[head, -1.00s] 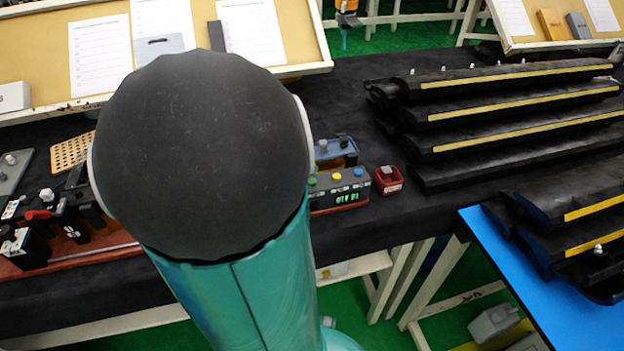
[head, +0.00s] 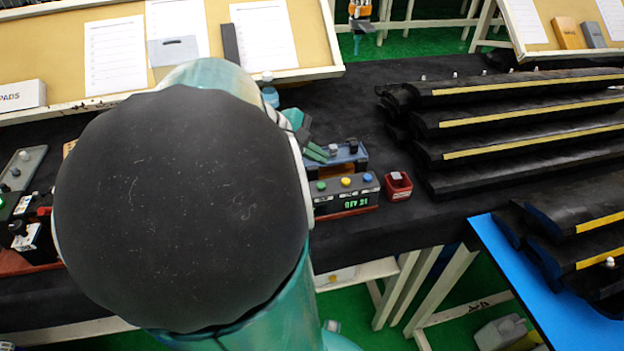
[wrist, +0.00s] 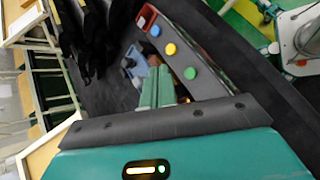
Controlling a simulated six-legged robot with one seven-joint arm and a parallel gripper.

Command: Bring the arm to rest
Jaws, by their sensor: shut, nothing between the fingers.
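My gripper (head: 318,153) shows in the head view just right of my dark round arm joint, near the blue box (head: 345,160) at the back of the black table. Its teal fingers lie together with nothing between them. In the wrist view my gripper (wrist: 157,88) points toward the button box, with its fingers side by side. The button box (head: 343,196) has green, yellow and blue buttons and a green display; the buttons also show in the wrist view. I cannot tell the exact gap between fingers and boxes. My arm hides much of the left table.
A small red bin (head: 397,186) sits right of the button box. Dark trim strips (head: 520,120) with yellow bands fill the right, near a blue surface (head: 525,270). A tan board with paper sheets (head: 265,38) stands behind. Black table between bin and trims is clear.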

